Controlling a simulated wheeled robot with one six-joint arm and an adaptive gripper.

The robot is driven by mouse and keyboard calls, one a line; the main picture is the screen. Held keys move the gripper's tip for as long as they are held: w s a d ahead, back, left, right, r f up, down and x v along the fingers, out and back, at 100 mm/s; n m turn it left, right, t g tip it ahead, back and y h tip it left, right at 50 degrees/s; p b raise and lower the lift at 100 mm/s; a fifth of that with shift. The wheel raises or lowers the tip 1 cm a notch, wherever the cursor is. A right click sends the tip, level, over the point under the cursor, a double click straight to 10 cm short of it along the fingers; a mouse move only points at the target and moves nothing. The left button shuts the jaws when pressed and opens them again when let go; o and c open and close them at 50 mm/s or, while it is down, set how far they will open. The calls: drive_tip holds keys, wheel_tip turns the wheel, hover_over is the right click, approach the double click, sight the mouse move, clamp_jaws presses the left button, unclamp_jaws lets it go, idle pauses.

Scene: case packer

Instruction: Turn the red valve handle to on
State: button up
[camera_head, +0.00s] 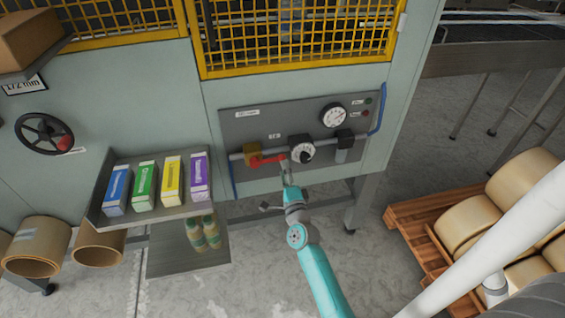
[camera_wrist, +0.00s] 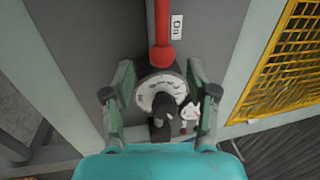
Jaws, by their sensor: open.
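The red valve handle (camera_head: 268,160) lies nearly level in the head view, reaching right from a yellow valve body (camera_head: 251,153) on the grey panel. In the wrist view the handle (camera_wrist: 162,35) comes down from the top edge and its thick rounded end stops at the round dial. My gripper (camera_head: 284,166) is at the panel by the handle's right end. In the wrist view my gripper (camera_wrist: 160,76) is open, one finger on each side, with the handle's end just beyond and between the fingertips. Contact cannot be told. An "On" label (camera_wrist: 177,27) is beside the handle.
A black-bodied dial knob (camera_head: 301,149) is close right of my gripper. A pressure gauge (camera_head: 333,115) and a dark filter unit (camera_head: 344,141) are farther right. A shelf (camera_head: 150,217) with several coloured cartons is at left. A wooden pallet (camera_head: 416,236) with rolls stands at right.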

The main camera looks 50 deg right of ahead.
drive_tip(key=v, duration=0.6)
drive_tip(key=shift+s+a, duration=0.2)
drive_tip(key=shift+s, duration=0.15)
drive_tip(key=shift+f, duration=0.15)
drive_tip(key=s+a+f+n+y, duration=0.3)
drive_tip(key=s+a+n+y, duration=0.2)
drive_tip(key=s+a+n, duration=0.9)
drive_tip(key=s+a+r+n+g+y, duration=0.1)
drive_tip(key=s+a+r+n+y, duration=0.2)
drive_tip(key=s, duration=0.7)
drive_tip(key=s+a+r+n+g+y, duration=0.1)
drive_tip(key=s+a+r+n+y, duration=0.2)
drive_tip(key=s+a, duration=0.7)
wheel_tip(320, 180, up, 2)
drive_tip(key=s+n, duration=0.1)
drive_tip(key=n, duration=0.3)
drive_tip(key=shift+a+r+n, duration=0.15)
drive_tip(key=shift+a+n, duration=0.1)
drive_tip(key=shift+n, duration=0.05)
